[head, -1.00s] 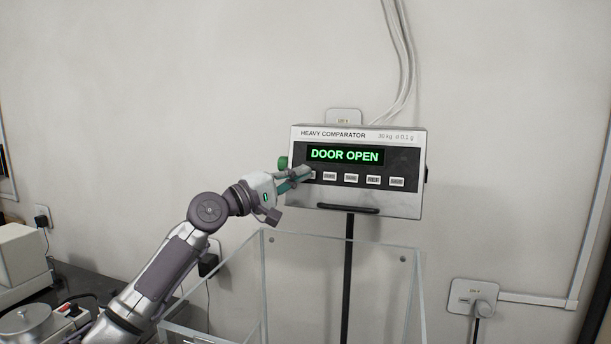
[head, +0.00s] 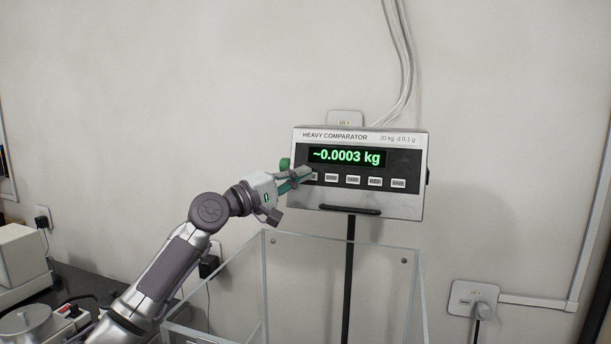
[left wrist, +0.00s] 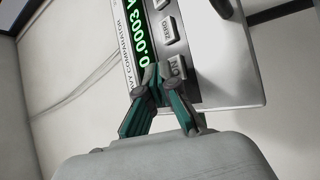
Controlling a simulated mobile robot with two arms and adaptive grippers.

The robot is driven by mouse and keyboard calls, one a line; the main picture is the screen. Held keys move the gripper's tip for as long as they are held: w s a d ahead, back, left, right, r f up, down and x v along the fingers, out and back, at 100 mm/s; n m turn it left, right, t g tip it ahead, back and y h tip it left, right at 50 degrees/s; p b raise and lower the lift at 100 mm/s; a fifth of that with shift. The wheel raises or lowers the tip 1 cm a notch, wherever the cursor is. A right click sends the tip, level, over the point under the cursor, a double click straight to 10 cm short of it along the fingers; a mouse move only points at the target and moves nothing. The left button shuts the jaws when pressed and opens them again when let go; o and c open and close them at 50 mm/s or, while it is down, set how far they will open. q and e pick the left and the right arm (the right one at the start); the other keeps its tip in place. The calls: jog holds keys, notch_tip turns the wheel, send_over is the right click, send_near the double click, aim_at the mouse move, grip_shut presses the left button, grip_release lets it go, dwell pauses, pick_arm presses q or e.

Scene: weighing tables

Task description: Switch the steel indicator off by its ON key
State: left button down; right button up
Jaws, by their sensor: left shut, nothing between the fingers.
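The steel indicator (head: 410,200), labelled HEAVY COMPARATOR, stands on a dark post against the wall. Its green display (head: 346,157) is lit and reads ~0.0003 kg; part of that reading also shows in the left wrist view (left wrist: 142,40). My left gripper (head: 307,173) is shut and empty, its fingertips at the left end of the key row. They mostly hide the leftmost key in the head view. In the left wrist view the ON key (left wrist: 177,67) shows right beside the fingertips (left wrist: 154,76); I cannot tell whether they touch it. My right gripper is out of view.
A ZERO key (left wrist: 169,30) sits beside the ON key, with several more keys along the row. A clear-walled box (head: 264,290) stands below the indicator. A dark bench with equipment (head: 25,325) is at lower left.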

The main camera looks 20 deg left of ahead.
pick_arm(q)
jog(key=shift+s+d+f+p, duration=0.1)
jog(key=shift+d+f+p, duration=0.4)
jog(key=shift+d+f, duration=0.25)
jog(key=shift+d, duration=0.1)
jog(key=shift+f, duration=0.1)
jog(key=shift+s+d+r+p, duration=0.15)
jog(key=shift+s+r+p, duration=0.15)
jog(key=shift+s+p, duration=0.3)
jog(key=s+p, duration=0.1)
jog(key=s+r+p, duration=0.1)
jog(key=s+p, duration=0.1)
jog(key=shift+s+r, duration=0.1)
jog(key=shift+r, duration=0.1)
jog(key=shift+d, duration=0.1)
